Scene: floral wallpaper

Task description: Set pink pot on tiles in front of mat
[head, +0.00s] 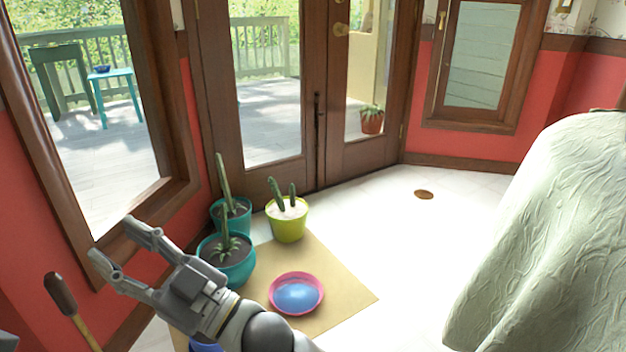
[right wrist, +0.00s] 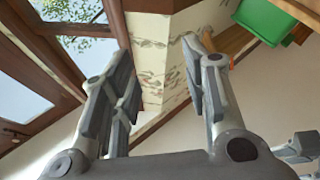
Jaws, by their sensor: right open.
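A round pink-rimmed vessel with a blue inside (head: 296,294), the only pink pot-like thing in view, sits on the tan mat (head: 345,284). The white tiles (head: 395,235) lie bare to the right of the mat and beyond it. My right gripper (head: 112,238) is open and empty, left of the mat near the window frame, well apart from the pink vessel.
A lime pot with cactus (head: 287,222) and two teal plant pots (head: 236,270) stand along the mat's left and back. Something blue (head: 207,347) is partly hidden under my arm. A pale green draped cloth (head: 560,230) fills the right. A wooden-handled tool (head: 62,295) leans lower left.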

